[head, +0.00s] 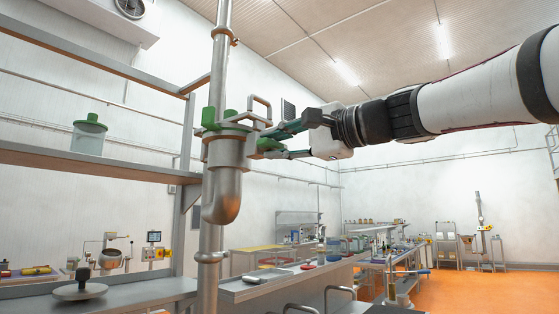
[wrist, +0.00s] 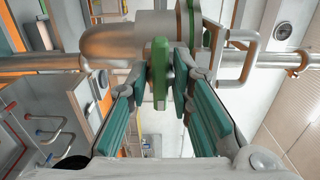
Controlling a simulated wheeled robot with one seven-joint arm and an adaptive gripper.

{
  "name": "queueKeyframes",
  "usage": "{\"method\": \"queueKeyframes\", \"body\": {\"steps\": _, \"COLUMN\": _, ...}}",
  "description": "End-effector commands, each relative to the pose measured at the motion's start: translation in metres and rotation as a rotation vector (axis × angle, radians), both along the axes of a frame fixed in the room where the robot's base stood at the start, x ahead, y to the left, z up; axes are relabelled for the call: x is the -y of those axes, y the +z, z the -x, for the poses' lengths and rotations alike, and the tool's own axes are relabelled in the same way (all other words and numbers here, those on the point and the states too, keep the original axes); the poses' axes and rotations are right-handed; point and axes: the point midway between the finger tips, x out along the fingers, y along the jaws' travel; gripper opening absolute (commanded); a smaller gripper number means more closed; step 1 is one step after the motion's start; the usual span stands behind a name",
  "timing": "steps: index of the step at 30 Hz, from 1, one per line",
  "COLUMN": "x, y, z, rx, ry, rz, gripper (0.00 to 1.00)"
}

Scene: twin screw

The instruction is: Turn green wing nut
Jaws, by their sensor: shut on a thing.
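A metal fitting with a downward elbow (head: 226,180) sits on a vertical pipe in the head view. The green wing nut (head: 266,145) is at the fitting's right side. It also shows in the wrist view (wrist: 160,68), upright between my fingers. My gripper (head: 272,142) reaches in from the right, with its green-padded fingers on either side of the nut. In the wrist view my gripper (wrist: 163,80) is shut on the nut, whose far side is partly hidden. Another green part (head: 209,117) is on top of the fitting.
A metal loop handle (head: 262,106) stands just above the nut, close to my fingers. The vertical pipe (head: 220,60) runs past the fitting. A shelf (head: 100,158) with a green-lidded jar (head: 89,136) is at the left. A workbench (head: 290,280) is below.

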Motion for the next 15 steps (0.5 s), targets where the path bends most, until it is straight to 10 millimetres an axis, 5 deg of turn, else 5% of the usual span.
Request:
{"method": "queueKeyframes", "body": {"steps": 2, "x": 0.0000, "y": 0.0012, "z": 0.0003, "rx": 0.003, "ry": -0.001, "rz": -0.002, "gripper": 0.00}}
{"method": "queueKeyframes", "body": {"steps": 3, "x": 0.0000, "y": 0.0012, "z": 0.0003, "rx": 0.003, "ry": -0.001, "rz": -0.002, "gripper": 0.30}}
{"method": "queueKeyframes", "body": {"steps": 15, "x": 0.0039, "y": 0.0008, "z": 0.0030, "rx": 0.002, "ry": -0.001, "rz": 0.000, "gripper": 0.32}}
